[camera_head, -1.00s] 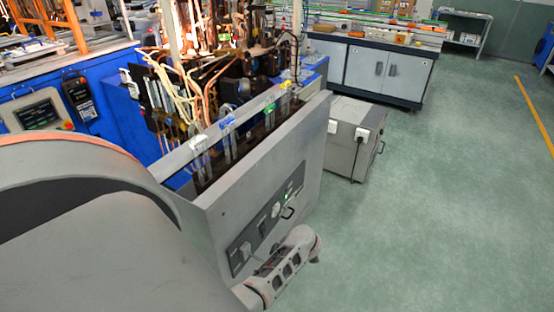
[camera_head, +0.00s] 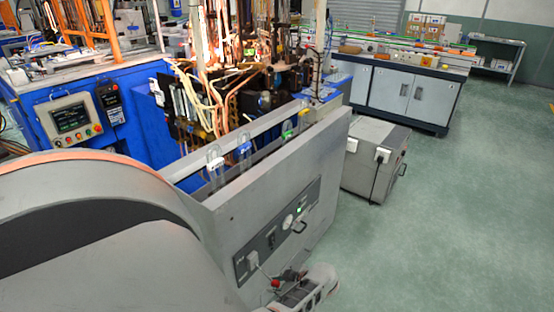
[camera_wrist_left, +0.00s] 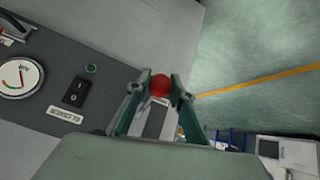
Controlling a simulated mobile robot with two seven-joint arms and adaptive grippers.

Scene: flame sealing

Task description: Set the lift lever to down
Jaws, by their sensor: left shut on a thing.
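The lift lever's red ball knob (camera_head: 275,283) is at the lower end of a thin rod, which comes out of a light plate (camera_head: 253,259) on the machine's dark control panel. In the picture the rod slants down to the right; whether it counts as up or down I cannot tell. My left gripper (camera_head: 291,284) is at the knob, beside the panel's lower part. In the left wrist view the red knob (camera_wrist_left: 160,86) sits between the two fingertips (camera_wrist_left: 161,88), which are shut on it. The plate behind is partly hidden. My right gripper is not in view.
A grey box (camera_head: 374,160) with a cable stands behind the machine. The green floor (camera_head: 450,240) at right is clear.

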